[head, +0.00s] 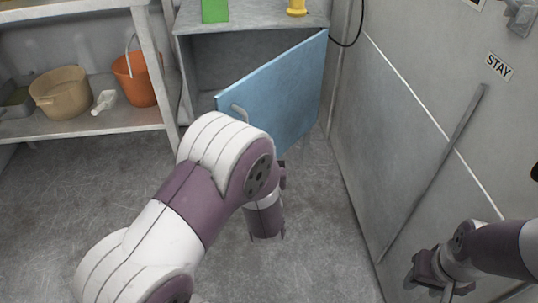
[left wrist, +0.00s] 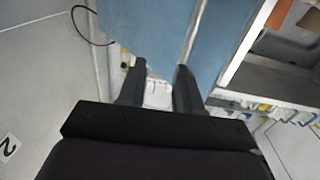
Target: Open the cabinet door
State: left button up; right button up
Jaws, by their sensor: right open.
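The blue cabinet door (head: 285,95) stands swung well open from the grey cabinet (head: 215,62), its hinge side at the right. Its pale handle (head: 240,112) shows near the free edge, just above my left arm. My left gripper (head: 266,236) points down in front of the door, partly hidden by my arm. In the left wrist view its two fingers (left wrist: 160,70) are apart, with the blue door (left wrist: 150,30) beyond them. Whether they touch it I cannot tell. My right gripper (head: 440,287) is open and empty at the lower right, away from the door.
A shelf (head: 100,122) at the left holds a tan bucket (head: 60,95), an orange bucket (head: 137,80) and a white scoop (head: 104,101). A green item (head: 214,10) and a yellow item (head: 297,7) stand on the cabinet. A grey wall (head: 400,100) bounds the right; the floor (head: 310,240) between is clear.

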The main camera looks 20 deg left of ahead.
pick_arm(q)
jog(key=shift+s+d, duration=0.8)
jog(key=shift+d, duration=0.35)
